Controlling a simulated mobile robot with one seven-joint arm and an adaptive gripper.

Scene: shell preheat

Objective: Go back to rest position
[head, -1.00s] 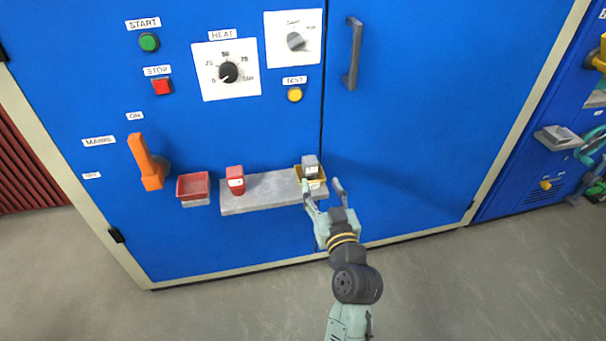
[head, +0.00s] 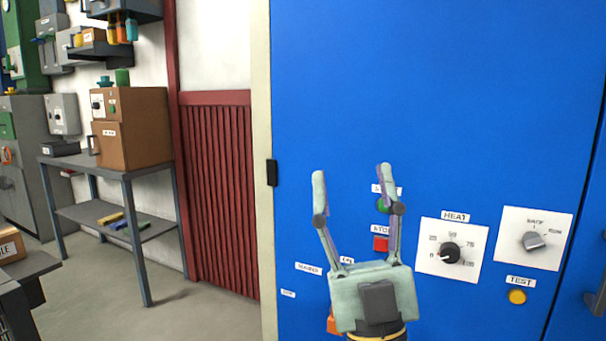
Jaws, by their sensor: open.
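My gripper (head: 353,178) is raised in the head view, fingers pointing up and spread apart, with nothing between them. It appears in front of the blue cabinet (head: 430,90). Its right finger partly covers the green start button (head: 382,204) and its label. The heat dial (head: 449,253) and the grey selector knob (head: 533,241) are to the right of my gripper. Most of the orange mains handle (head: 331,324) is hidden behind my gripper.
A yellow test button (head: 517,297) sits below the selector. To the left are a dark red slatted panel (head: 215,190) and a grey table (head: 95,165) with a brown box (head: 135,128). The floor (head: 200,315) between table and cabinet is clear.

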